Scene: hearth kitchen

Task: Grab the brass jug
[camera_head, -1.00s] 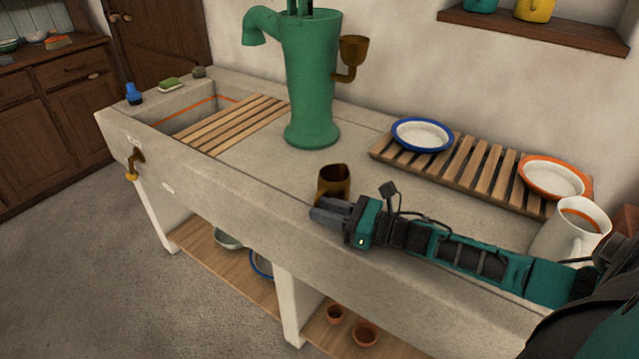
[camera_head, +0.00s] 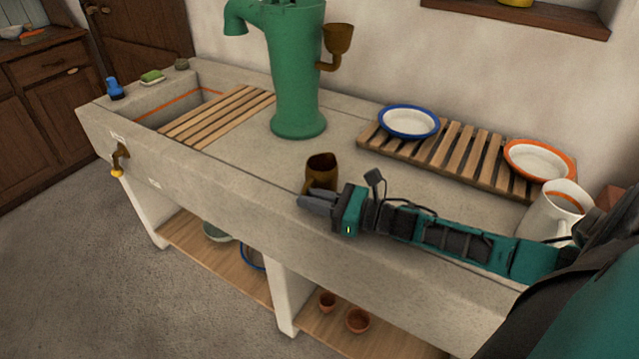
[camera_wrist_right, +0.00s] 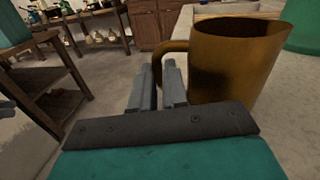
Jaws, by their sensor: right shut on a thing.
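The brass jug (camera_head: 320,170) is a small brown-gold vessel, upright at the front of the stone sink's counter, in front of the green pump. In the right wrist view the jug (camera_wrist_right: 238,60) is large at the upper right, with its curved handle (camera_wrist_right: 165,55) towards my fingers. My right gripper (camera_head: 318,200) reaches in from the right, low beside the jug. In the right wrist view its fingertips (camera_wrist_right: 160,70) are close together on the handle, shut on it. Whether the jug's base touches the counter is hard to tell. My left gripper is not in view.
The green pump (camera_head: 297,80) stands behind the jug. A slatted rack (camera_head: 455,150) holds a blue-rimmed plate (camera_head: 408,121) and an orange-rimmed plate (camera_head: 540,159). A white pitcher (camera_head: 555,212) stands at the right by my arm. The counter left of the jug is clear.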

